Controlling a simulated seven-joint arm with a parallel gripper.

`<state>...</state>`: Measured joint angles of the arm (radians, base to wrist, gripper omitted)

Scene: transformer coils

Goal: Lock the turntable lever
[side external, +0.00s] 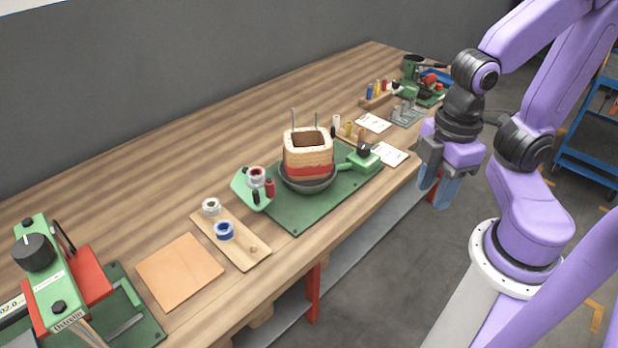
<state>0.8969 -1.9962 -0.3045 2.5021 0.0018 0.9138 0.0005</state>
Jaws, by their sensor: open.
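The turntable (309,184) is a dark round dish on a green base plate (295,222). A square tan and red coil (307,158) with a hollow middle sits upright on it, with two thin posts rising beside it. A green block with a black knob (363,151) stands right of the dish, and a green arm reaches from it toward the dish. I cannot tell for sure whether this is the lever, or whether it is locked. My gripper (438,192) is open and empty, pointing down beyond the table's front edge, right of the turntable and apart from it.
A green bracket (243,188) with a spool and red and black parts stands left of the dish. A wooden board (241,250) holds two small rolls. A tan sheet (180,270) and a green-red device (65,275) lie farther left. Small bottles and cards stand at right.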

